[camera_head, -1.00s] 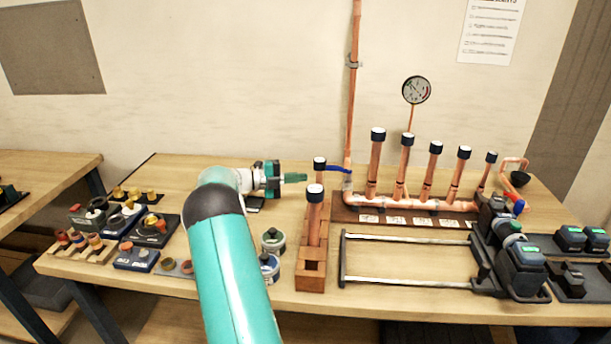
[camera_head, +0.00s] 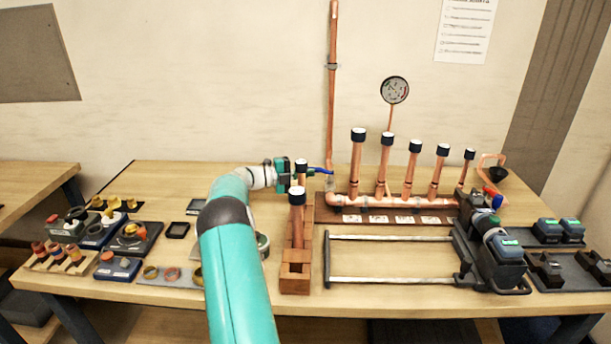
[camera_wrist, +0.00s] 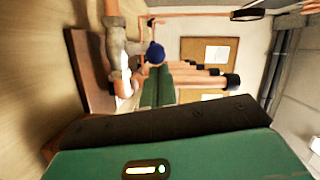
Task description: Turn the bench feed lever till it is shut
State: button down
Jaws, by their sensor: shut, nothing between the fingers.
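The bench feed lever (camera_head: 320,170) is a small blue handle at the foot of the tall copper riser pipe (camera_head: 332,90). It points left from the pipe, roughly along the wall. My gripper (camera_head: 298,188) is shut and empty, just left of the lever, with its fingers pointing right. The capped copper stubs partly hide the fingertips in the head view. In the wrist view the shut green fingers (camera_wrist: 175,85) point toward a blue rounded end (camera_wrist: 155,53), likely the lever's. I cannot tell whether they touch it.
Capped stubs in a wooden block (camera_head: 296,268) stand close in front of my gripper. The copper manifold (camera_head: 400,202) and pressure gauge (camera_head: 394,90) are to the right. Small parts and trays crowd the left bench.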

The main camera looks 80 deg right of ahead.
jog(key=shift+d, duration=0.1)
jog(key=shift+w+d, duration=0.2)
jog(key=shift+d, duration=0.25)
jog(key=shift+w+d+r, duration=0.15)
jog(key=shift+d+r, duration=0.05)
jog(key=shift+d, duration=0.05)
jog(key=shift+a, duration=0.1)
